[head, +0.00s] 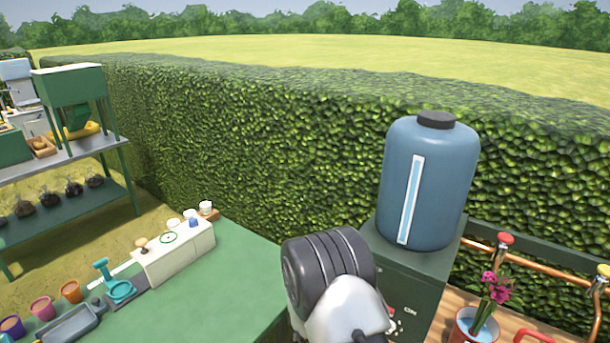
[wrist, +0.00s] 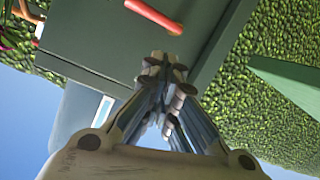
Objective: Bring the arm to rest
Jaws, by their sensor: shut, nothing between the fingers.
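My gripper (wrist: 165,75) shows in the wrist view with its fingers together and nothing between them. Its tips appear in front of the dark green cabinet (wrist: 95,45), near a red lever (wrist: 152,14); I cannot tell the gap. In the head view my arm rises at the bottom middle, left of the same cabinet (head: 418,268). The gripper itself is hidden there.
A blue water tank (head: 428,185) stands on the cabinet. A potted pink flower (head: 494,290) is on the wooden bench at right. The green table (head: 215,295) carries a cream box (head: 178,255), a teal tool (head: 118,288) and pots. A hedge (head: 250,150) runs behind.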

